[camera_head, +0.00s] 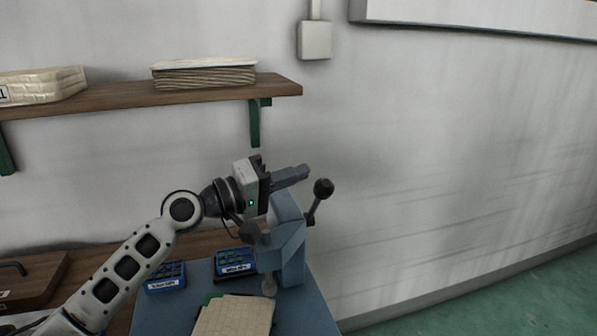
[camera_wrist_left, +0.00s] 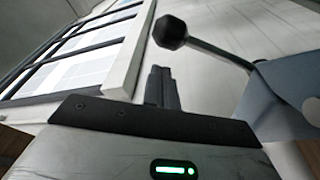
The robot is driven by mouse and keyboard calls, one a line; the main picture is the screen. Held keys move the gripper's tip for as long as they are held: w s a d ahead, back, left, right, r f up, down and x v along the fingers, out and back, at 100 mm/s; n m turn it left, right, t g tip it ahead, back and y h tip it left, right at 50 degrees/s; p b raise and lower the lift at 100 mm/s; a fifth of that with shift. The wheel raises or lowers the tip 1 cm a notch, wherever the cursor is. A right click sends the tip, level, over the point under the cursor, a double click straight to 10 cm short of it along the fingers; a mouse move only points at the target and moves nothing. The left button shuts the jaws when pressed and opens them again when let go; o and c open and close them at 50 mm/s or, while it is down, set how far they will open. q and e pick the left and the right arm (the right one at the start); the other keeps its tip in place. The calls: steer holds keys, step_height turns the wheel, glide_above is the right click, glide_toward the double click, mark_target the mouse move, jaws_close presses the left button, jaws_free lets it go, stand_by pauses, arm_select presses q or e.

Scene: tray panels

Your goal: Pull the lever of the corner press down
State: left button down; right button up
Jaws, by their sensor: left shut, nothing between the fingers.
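The corner press (camera_head: 290,240) is a blue-grey body on a blue table. Its lever (camera_head: 316,203) slants up to the right and ends in a dark ball knob (camera_head: 323,187). In the left wrist view the knob (camera_wrist_left: 171,32) is at the top centre, and its rod runs right to the press body (camera_wrist_left: 285,95). My left gripper (camera_head: 304,172) is shut and empty, above the press and just left of the knob. My right gripper is not in view.
Pale panels (camera_head: 235,316) lie on the table (camera_head: 316,318) before the press. Blue bins (camera_head: 236,261) and (camera_head: 166,277) a second blue bin stand left of it. A wooden shelf (camera_head: 200,95) hangs behind. Right of the press is free.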

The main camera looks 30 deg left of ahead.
arm_select(q)
steer(key=shift+s+d+f, duration=0.1)
steer(key=shift+d+f, duration=0.2)
steer(key=shift+d, duration=0.35)
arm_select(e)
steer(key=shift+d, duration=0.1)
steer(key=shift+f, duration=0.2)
arm_select(q)
steer(key=m+b, duration=0.1)
steer(key=b, duration=0.1)
steer(key=s+d+f+m+b, duration=0.1)
steer(key=m+b, duration=0.1)
steer(key=b, duration=0.1)
steer(key=shift+h, duration=0.4)
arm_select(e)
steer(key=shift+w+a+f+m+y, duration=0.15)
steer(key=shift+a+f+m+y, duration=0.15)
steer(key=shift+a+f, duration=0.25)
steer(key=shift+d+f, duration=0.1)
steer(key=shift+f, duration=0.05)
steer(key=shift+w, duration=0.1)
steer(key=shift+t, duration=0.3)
